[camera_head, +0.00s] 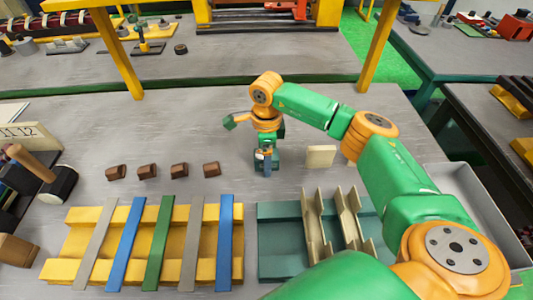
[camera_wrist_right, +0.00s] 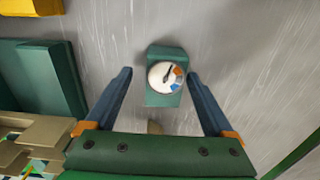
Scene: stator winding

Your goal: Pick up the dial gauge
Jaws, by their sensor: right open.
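The dial gauge (camera_wrist_right: 164,90) shows in the right wrist view as a green block with a round white dial that has a needle and orange and blue marks. It sits on the grey tabletop. My right gripper (camera_wrist_right: 160,74) is open, with its two blue-grey fingers apart on either side of the gauge and clear gaps to it. In the head view my right gripper (camera_head: 265,155) points down over the middle of the table; the gauge is hard to tell apart from it there. My left gripper is not in view.
A green rack (camera_head: 280,238) with beige metal pieces and a yellow rack (camera_head: 75,243) with coloured bars lie in front. Several brown blocks (camera_head: 147,170) stand in a row at left. A beige block (camera_head: 320,156) lies right of the gripper. A grey tray (camera_head: 468,185) is at right.

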